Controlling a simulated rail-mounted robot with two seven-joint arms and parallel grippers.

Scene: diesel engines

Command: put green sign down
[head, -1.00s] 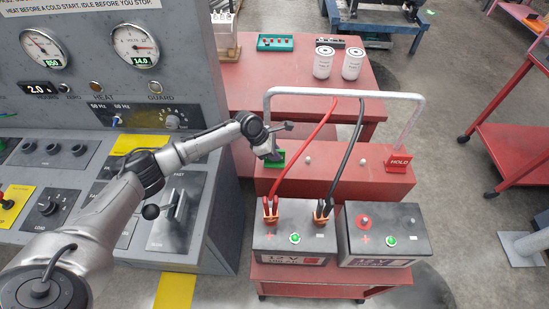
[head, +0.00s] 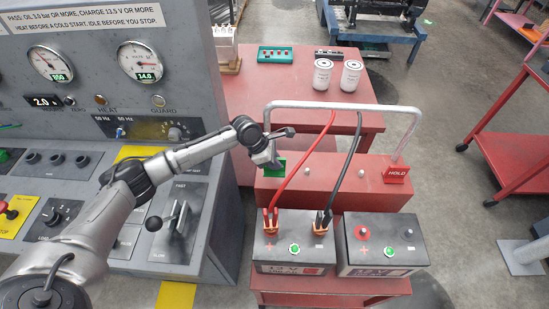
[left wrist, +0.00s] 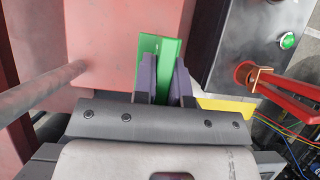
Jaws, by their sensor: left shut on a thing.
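The green sign (head: 281,168) is at the left end of the red box on the cart, beside the foot of the grey rail. My left gripper (head: 273,163) is shut on it. In the left wrist view the green sign (left wrist: 158,58) stands out between the two dark fingers (left wrist: 163,88), over a red surface. I cannot tell whether its lower edge touches that surface. The red HOLD sign (head: 397,174) is at the right end of the red box (head: 335,184). My right gripper is not in view.
The grey rail (head: 345,105) arches over the box. Red and black cables run down to the left battery (head: 293,247); a second battery (head: 383,243) is beside it. White filters (head: 351,76) stand on the red table behind. The control console (head: 120,110) is at left.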

